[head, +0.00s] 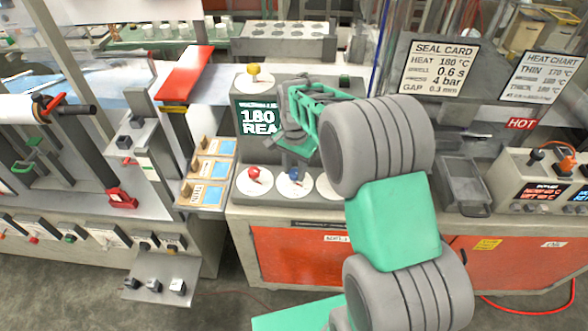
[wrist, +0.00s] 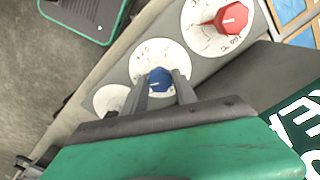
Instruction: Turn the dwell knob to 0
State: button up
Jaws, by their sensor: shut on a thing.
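A blue knob (head: 294,174) sits on a white round dial on the front of the sealing machine, and shows between my fingers in the wrist view (wrist: 158,79). My gripper (wrist: 161,86) is shut on this blue knob, one finger on each side. To its side is a red knob (head: 254,173), also in the wrist view (wrist: 231,18), on its own dial. A third dial (wrist: 109,98) is partly covered by a finger. The dial names and the blue knob's exact setting are too small to read, so I cannot tell which is the dwell knob.
A screen (head: 257,117) with large text reading 180 stands above the dials, partly behind my gripper. A yellow knob (head: 253,70) is on top. A seal card (head: 437,67) lists a dwell-like line of 0.6 s. Sample cards (head: 207,170) lie at the left.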

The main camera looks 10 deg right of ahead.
grip_shut()
jog(key=shift+n, duration=0.3)
jog(key=n+b, duration=0.1)
jog(key=n, duration=0.4)
jog(key=shift+b, duration=0.4)
jog(key=n+b, duration=0.1)
jog(key=n, duration=0.4)
jog(key=shift+w+n, duration=0.1)
jog(key=shift+n, duration=0.3)
jog(key=n+b, duration=0.1)
jog(key=n, duration=0.5)
jog(key=shift+r, duration=0.1)
jog(key=n, duration=0.6)
jog(key=shift+n+b, duration=0.3)
jog(key=o, duration=0.7)
grip_release()
